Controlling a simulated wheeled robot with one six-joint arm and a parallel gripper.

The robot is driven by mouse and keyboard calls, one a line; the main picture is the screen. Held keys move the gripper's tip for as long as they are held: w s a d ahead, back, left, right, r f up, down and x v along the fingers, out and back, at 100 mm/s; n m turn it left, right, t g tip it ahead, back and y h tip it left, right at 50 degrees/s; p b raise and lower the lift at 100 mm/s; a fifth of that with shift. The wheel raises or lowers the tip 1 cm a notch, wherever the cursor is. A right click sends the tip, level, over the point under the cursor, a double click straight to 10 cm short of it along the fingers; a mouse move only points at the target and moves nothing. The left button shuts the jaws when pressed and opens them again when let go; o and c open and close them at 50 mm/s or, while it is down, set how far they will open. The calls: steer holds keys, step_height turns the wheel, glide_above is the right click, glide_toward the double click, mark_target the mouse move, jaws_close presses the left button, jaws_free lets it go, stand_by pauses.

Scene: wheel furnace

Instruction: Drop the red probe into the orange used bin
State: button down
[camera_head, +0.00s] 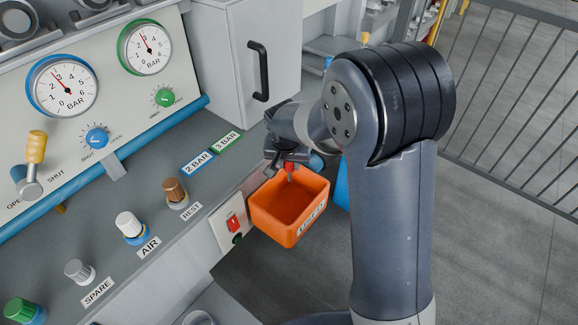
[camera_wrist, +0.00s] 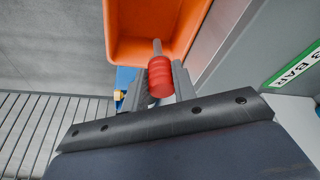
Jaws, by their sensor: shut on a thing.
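The orange bin (camera_head: 300,232) hangs at the front edge of the grey console in the head view, with a label on its front. Its inside looks empty. My gripper (camera_head: 289,166) is above the bin's back rim, pointing down. The red probe (camera_wrist: 161,78) is between my gripper's two fingers (camera_wrist: 160,88) in the wrist view, and the gripper is shut on it. The probe's grey metal tip points toward the bin's opening. The bin also shows in the wrist view (camera_wrist: 125,35). In the head view only a little of the probe's red shows (camera_head: 289,167).
The console (camera_head: 150,200) carries several coloured knobs, including a brown one (camera_head: 175,192) at the REST label. A red switch (camera_head: 233,222) is left of the bin. A grey cabinet (camera_head: 240,60) stands behind. A blue object (camera_head: 342,185) is right of the bin. A railing (camera_head: 520,90) runs at right.

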steer(key=shift+f, duration=0.1)
step_height(320, 180, down, 15)
steer(key=b, duration=1.3)
steer(key=shift+f, duration=0.2)
steer(key=shift+f+b, duration=0.6)
steer(key=shift+b, duration=0.1)
steer(key=c, duration=1.1)
jaws_free()
steer(key=p+v, duration=0.1)
steer(key=v, duration=1)
steer(key=shift+p, duration=0.35)
steer(key=shift+f, duration=0.15)
